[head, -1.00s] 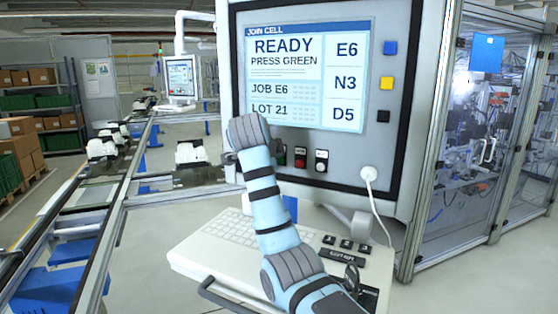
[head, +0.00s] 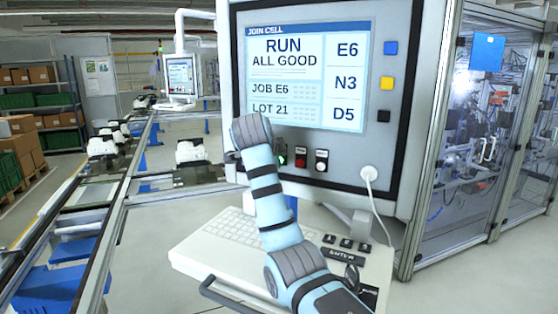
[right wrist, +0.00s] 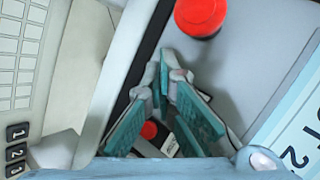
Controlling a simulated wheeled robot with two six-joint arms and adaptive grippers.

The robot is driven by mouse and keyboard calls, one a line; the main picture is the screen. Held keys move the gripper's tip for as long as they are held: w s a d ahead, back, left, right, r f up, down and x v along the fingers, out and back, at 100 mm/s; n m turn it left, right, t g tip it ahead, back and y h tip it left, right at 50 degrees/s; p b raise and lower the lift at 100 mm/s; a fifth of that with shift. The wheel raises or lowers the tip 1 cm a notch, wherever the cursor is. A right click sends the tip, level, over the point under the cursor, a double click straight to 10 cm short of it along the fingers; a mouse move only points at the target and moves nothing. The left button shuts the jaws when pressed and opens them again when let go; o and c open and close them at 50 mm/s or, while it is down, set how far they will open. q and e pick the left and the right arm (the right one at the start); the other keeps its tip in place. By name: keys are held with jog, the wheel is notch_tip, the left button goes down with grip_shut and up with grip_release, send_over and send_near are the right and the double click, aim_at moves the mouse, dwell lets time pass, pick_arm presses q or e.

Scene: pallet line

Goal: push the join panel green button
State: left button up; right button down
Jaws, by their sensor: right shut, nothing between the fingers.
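The join panel (head: 390,155) stands in front of me, and its screen (head: 306,75) reads "RUN ALL GOOD", with "JOB E6" and "LOT 21". My right gripper (right wrist: 168,80) is shut and empty, close to the panel face. In the head view the gripper is mostly hidden behind my arm, and I cannot tell whether it touches the button. My left gripper is not in view.
A red button (head: 300,157) and a black button (head: 321,160) sit right of the green one. A big red knob (right wrist: 201,14) is near the gripper. Below are a keyboard shelf (head: 215,255) and a white cable (head: 376,200). A conveyor (head: 115,210) runs at left.

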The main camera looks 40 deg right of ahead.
jog(key=shift+d, duration=0.15)
dwell(0.3)
jog(key=shift+s+a+b, duration=0.35)
jog(key=shift+a+b, duration=0.05)
jog(key=shift+a, duration=0.4)
jog(key=shift+s+a+b, duration=0.2)
jog(key=shift+s+a, duration=0.15)
jog(key=shift+a, duration=0.4)
jog(key=shift+s+a+b, duration=0.25)
jog(key=shift+s+a, duration=0.05)
jog(key=shift+a, duration=0.5)
jog(key=shift+s+a+b, duration=0.2)
jog(key=shift+s+a, duration=0.15)
jog(key=shift+a, duration=0.4)
